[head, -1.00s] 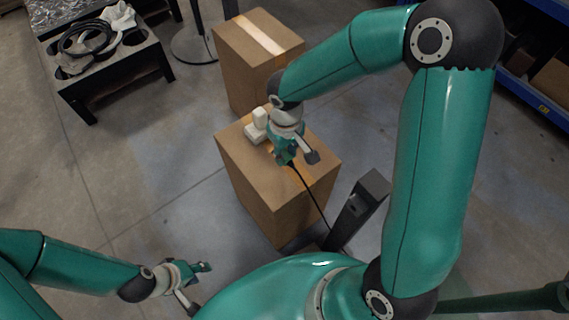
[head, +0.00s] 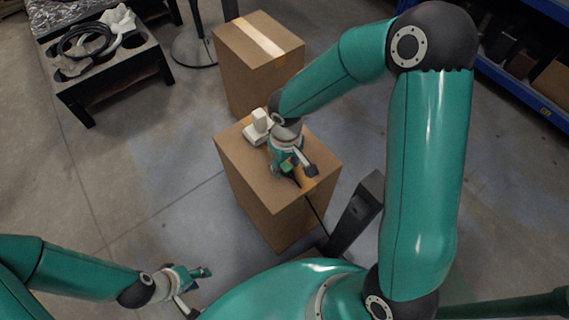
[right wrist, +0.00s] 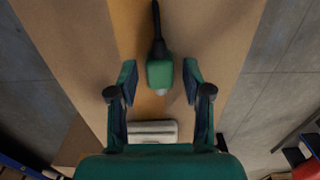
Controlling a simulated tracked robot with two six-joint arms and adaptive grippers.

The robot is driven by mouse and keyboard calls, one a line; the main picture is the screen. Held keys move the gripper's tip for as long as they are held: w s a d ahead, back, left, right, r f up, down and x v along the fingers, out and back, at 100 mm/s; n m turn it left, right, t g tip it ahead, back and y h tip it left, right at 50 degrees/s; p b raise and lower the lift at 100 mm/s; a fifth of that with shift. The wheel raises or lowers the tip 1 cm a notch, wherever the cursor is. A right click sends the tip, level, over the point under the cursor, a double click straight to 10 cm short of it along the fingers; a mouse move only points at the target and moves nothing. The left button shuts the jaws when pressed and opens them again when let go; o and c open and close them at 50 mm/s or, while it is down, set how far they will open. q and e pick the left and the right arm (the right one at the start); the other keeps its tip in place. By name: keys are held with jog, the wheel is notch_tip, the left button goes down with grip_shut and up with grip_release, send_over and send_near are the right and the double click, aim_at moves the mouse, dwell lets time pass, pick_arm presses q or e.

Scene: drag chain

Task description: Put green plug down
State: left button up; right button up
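The green plug (right wrist: 160,74) with its black cable (right wrist: 157,25) lies on the top of the front cardboard box (head: 245,165), over its tape strip. In the head view the plug (head: 286,167) is partly hidden by my right gripper (head: 298,172). In the right wrist view that gripper (right wrist: 160,82) is open, with one finger on each side of the plug and a gap to both. My left gripper (head: 196,288) is at the lower left, far from the box, fingers apart and empty.
A white device (head: 258,127) stands on the box top behind my right gripper. A second taped box (head: 245,70) stands behind. A black table (head: 110,85) with a coiled cable is at upper left. Blue shelving (head: 520,90) is at upper right. Floor left of the boxes is clear.

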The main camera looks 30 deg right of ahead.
aim_at(285, 166)
jog(key=shift+r, duration=0.15)
jog(key=shift+r+p, duration=0.25)
jog(key=shift+p, duration=0.05)
notch_tip(285, 166, up, 12)
jog(key=p, duration=0.3)
jog(key=shift+f, duration=0.25)
